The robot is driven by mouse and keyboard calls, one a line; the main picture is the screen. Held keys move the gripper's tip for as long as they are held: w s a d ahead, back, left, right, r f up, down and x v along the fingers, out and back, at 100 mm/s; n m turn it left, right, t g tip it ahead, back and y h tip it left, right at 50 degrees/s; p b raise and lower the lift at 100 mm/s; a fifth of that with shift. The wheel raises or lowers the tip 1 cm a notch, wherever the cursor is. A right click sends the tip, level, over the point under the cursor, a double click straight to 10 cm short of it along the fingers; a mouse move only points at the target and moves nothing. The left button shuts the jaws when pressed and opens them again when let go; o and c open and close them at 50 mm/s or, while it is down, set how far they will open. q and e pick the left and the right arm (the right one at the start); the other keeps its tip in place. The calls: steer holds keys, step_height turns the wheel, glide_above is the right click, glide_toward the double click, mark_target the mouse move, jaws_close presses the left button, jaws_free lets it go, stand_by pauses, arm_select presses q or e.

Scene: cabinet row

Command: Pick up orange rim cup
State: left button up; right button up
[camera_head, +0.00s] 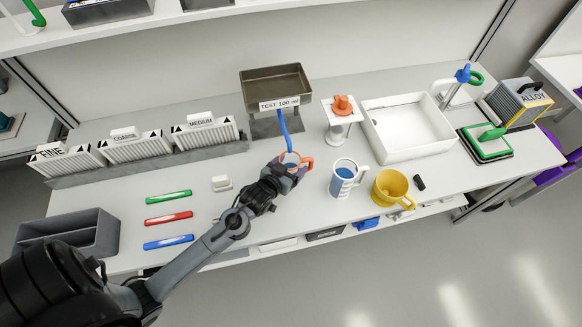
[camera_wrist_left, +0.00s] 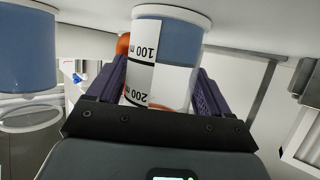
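The orange rim cup (camera_head: 293,157) stands at the middle of the counter, partly hidden by my left gripper (camera_head: 288,168). It shows blue inside and an orange handle on its right. In the left wrist view the cup (camera_wrist_left: 172,50) has measuring marks and white and blue areas, and the picture is upside down. The purple fingers of my left gripper (camera_wrist_left: 158,85) are wide apart, one on each side of the cup. I cannot tell whether they touch it. My right gripper is not in view.
A white mug with blue (camera_head: 346,178) and a yellow mug (camera_head: 391,187) stand to the right. A metal tray marked TEST 100 ml (camera_head: 275,85) is behind, with a blue tube hanging towards the cup. Colored pens (camera_head: 168,217) lie left. A white sink (camera_head: 408,128) is at right.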

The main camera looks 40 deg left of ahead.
arm_select(q)
steer(key=c, duration=0.7)
steer(key=shift+r, duration=0.1)
